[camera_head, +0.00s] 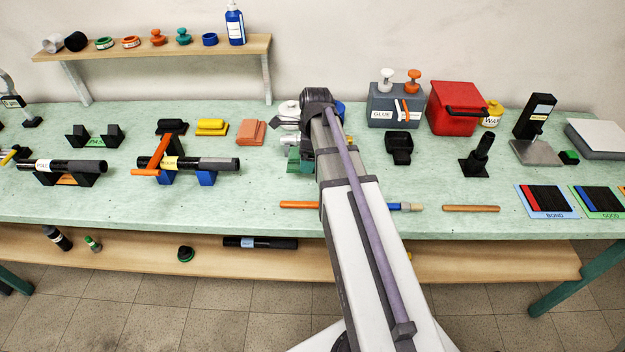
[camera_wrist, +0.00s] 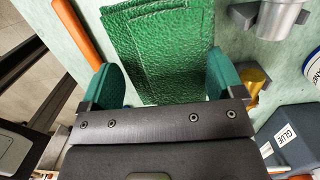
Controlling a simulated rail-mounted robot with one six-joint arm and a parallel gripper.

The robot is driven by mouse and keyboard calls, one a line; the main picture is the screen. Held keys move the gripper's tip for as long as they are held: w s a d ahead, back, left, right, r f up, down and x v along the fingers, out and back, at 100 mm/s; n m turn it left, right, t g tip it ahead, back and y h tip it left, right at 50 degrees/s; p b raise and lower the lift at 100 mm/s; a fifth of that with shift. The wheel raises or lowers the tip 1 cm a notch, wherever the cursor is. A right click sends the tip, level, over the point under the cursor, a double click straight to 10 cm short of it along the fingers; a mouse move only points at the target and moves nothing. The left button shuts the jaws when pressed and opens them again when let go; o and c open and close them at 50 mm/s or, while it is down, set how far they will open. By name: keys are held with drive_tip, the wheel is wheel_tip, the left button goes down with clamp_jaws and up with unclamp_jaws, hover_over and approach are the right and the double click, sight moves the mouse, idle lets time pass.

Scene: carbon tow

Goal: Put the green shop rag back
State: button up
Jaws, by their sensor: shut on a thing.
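The green shop rag (camera_wrist: 160,50) fills the top middle of the wrist view, folded in layers with a wrinkled surface. My gripper (camera_wrist: 163,84) has its teal fingers on either side of the rag and is shut on it. The rag's upper end runs out of the wrist view. In the head view my gripper (camera_head: 300,158) is over the middle of the green bench, mostly hidden behind my arm. Whether the rag touches the bench there cannot be told.
A grey glue box (camera_head: 394,105) and red box (camera_head: 456,107) stand to the right. An orange stick (camera_head: 299,205) lies in front. A metal cup (camera_wrist: 281,18) is close to the rag.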

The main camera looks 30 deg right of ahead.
sight(309, 177)
wheel_tip(309, 177, down, 6)
drive_tip(key=b, duration=0.4)
drive_tip(key=shift+r, duration=0.35)
drive_tip(key=shift+f, duration=0.25)
drive_tip(key=o, duration=0.7)
drive_tip(key=shift+c, duration=0.2)
drive_tip(key=shift+r, duration=0.15)
